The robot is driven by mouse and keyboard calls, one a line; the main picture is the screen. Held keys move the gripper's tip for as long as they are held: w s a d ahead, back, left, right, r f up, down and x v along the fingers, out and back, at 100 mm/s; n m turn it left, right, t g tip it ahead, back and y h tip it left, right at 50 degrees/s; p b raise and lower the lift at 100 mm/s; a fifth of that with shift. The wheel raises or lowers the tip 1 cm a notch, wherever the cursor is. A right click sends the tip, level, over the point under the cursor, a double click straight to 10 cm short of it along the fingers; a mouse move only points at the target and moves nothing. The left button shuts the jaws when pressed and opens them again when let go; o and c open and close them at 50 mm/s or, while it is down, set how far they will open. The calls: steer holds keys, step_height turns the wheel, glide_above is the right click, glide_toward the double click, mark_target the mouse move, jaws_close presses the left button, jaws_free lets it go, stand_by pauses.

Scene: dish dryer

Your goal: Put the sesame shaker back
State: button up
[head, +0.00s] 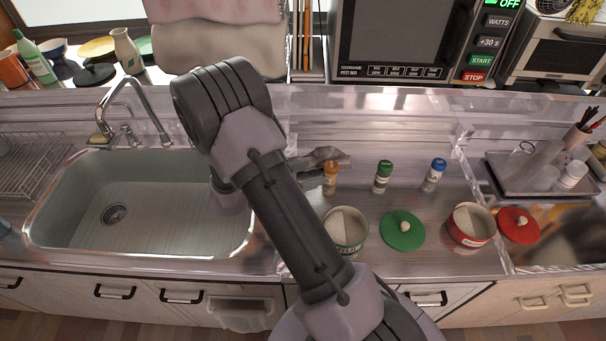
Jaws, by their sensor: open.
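Three small shakers stand upright in a row on the steel counter: one with an orange-brown top (331,175), one with a green cap (382,177) and one with a blue cap (434,175). Their labels are too small to read, so I cannot tell which one holds sesame. My gripper (333,163) is open, at the orange-brown shaker, the leftmost of the three. It partly covers the shaker's top; I cannot tell whether they touch. My arm hides part of the counter to the left.
A white-and-green pot (346,230), a green lid (403,231), a red pot (471,225) and a red lid (518,225) lie in front. The sink (150,215) is left, a tray (510,180) right. A microwave (420,40) stands on the shelf behind.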

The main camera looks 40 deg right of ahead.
steer(key=w+a+r+t+y, duration=0.35)
steer(key=w+r+t, duration=0.2)
steer(key=w, duration=0.25)
steer(key=w+a+r+n+t+y, duration=0.3)
steer(key=a+r+n+t+y, duration=0.25)
steer(key=a+r, duration=0.75)
steer(key=s+a+r+n+g+y, duration=0.1)
steer(key=s+a+r+n+y, duration=0.25)
steer(key=s+a, duration=0.4)
steer(key=s+a+r+n+g+y, duration=0.1)
steer(key=s+a+r+n+y, duration=0.3)
steer(key=s, duration=0.6)
steer(key=s+f+n+g, duration=0.1)
steer(key=s+f+g, duration=0.1)
steer(key=s, duration=0.8)
steer(key=shift+f+g+h, duration=0.35)
steer(key=shift+g+h, duration=0.05)
steer(key=shift+h, duration=0.05)
steer(key=shift+d, duration=0.1)
